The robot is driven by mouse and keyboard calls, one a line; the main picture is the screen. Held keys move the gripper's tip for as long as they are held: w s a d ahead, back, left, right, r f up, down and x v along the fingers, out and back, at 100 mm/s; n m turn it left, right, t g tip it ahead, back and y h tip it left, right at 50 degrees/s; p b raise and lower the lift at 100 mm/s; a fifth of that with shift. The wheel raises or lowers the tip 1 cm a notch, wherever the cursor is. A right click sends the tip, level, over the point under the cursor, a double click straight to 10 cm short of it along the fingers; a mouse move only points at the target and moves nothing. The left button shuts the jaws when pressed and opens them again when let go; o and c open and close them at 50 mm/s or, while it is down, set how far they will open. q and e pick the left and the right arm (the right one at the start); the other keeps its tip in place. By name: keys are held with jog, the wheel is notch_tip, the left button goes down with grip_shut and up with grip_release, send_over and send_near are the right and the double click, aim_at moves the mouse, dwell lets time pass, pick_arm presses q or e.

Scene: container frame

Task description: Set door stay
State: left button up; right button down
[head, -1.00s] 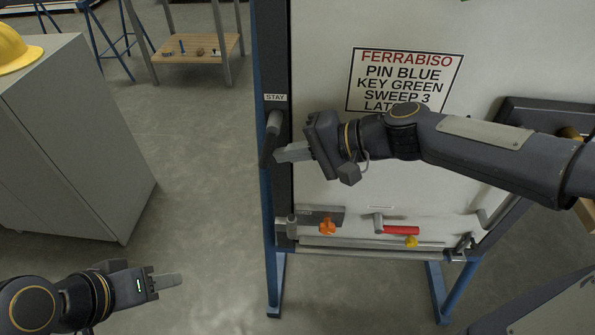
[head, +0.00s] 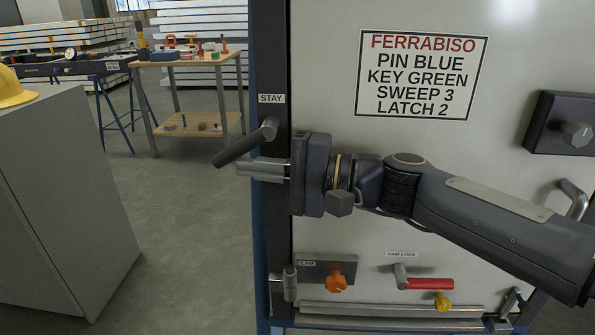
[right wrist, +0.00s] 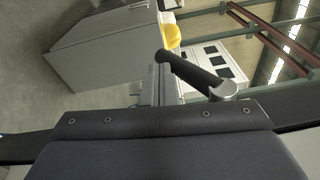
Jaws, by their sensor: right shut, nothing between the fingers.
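The door stay is a dark lever (head: 240,146) on a grey round pivot, on the door frame's left post under a STAY label (head: 271,98). In the head view it points left and slightly down from the pivot. In the right wrist view the stay lever (right wrist: 187,70) stands out beyond the gripper body. My right gripper (head: 240,169) is shut and empty, with its fingertips just below the lever. Whether they touch it I cannot tell. My left gripper is out of the head view.
The white panel bears a FERRABISO sign (head: 421,75), an orange cam knob (head: 337,281), a red cam-lock handle (head: 430,284) and a grey knob (head: 576,134) at right. A grey cabinet (head: 60,200) with a yellow helmet (head: 14,90) stands left. Floor lies between cabinet and frame.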

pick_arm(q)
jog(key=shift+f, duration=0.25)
pick_arm(e)
jog(key=shift+a+r, duration=0.15)
jog(key=shift+a, duration=0.2)
dwell(0.3)
